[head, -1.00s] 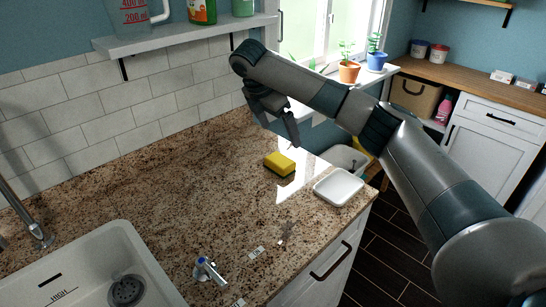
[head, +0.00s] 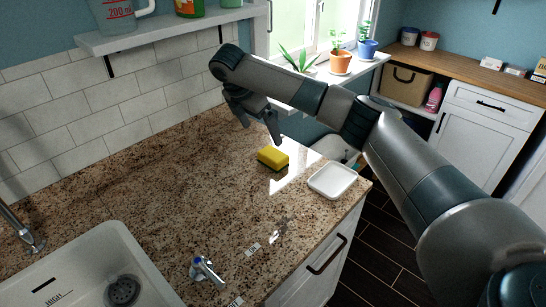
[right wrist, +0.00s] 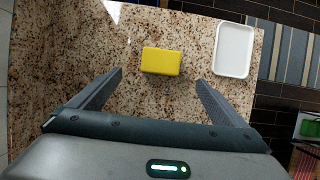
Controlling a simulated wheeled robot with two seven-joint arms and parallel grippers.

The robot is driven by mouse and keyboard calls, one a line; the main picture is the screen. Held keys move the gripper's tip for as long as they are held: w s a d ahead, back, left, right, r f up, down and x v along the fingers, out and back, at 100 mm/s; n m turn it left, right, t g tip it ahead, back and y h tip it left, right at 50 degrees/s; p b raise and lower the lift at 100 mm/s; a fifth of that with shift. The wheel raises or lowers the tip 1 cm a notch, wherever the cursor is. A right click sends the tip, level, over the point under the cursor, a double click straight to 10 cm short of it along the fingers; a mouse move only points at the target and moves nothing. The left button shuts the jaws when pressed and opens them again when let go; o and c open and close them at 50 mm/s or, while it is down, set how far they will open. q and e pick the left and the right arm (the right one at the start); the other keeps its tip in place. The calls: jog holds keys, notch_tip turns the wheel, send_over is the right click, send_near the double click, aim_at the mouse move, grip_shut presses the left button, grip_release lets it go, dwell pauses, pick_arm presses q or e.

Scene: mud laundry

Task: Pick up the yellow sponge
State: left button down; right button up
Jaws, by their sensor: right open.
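The yellow sponge (head: 273,158) lies on the granite counter, left of a white tray. In the right wrist view the sponge (right wrist: 161,61) lies ahead of the fingertips, roughly centred between the two fingers and apart from both. My right gripper (head: 260,132) is open and empty, above the counter near the sponge on its far left side; its fingers also show in the right wrist view (right wrist: 158,78). My left gripper is not in view.
A shallow white tray (head: 332,180) sits at the counter's right edge, close to the sponge. A sink (head: 75,275) is at lower left, with a faucet (head: 22,230). A small blue-topped metal object (head: 205,269) stands near the front. A shelf (head: 165,33) hangs above the tiled wall.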

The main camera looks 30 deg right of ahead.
jog(key=p, duration=0.2)
send_near(273, 154)
jog(key=x, duration=0.4)
jog(key=shift+w+f, duration=0.2)
jog(key=shift+f, duration=0.15)
jog(key=shift+d+f, duration=0.1)
jog(key=shift+f, duration=0.15)
jog(key=shift+p, duration=0.3)
jog(key=shift+d+f+p, duration=0.35)
jog(key=shift+f+p, duration=0.2)
jog(key=shift+f, duration=0.05)
jog(key=p+x, duration=0.1)
jog(key=x, duration=0.2)
jog(key=shift+w+d+f, duration=0.1)
jog(key=shift+d+f, duration=0.1)
jog(key=shift+f, duration=0.15)
jog(key=shift+c, duration=0.7)
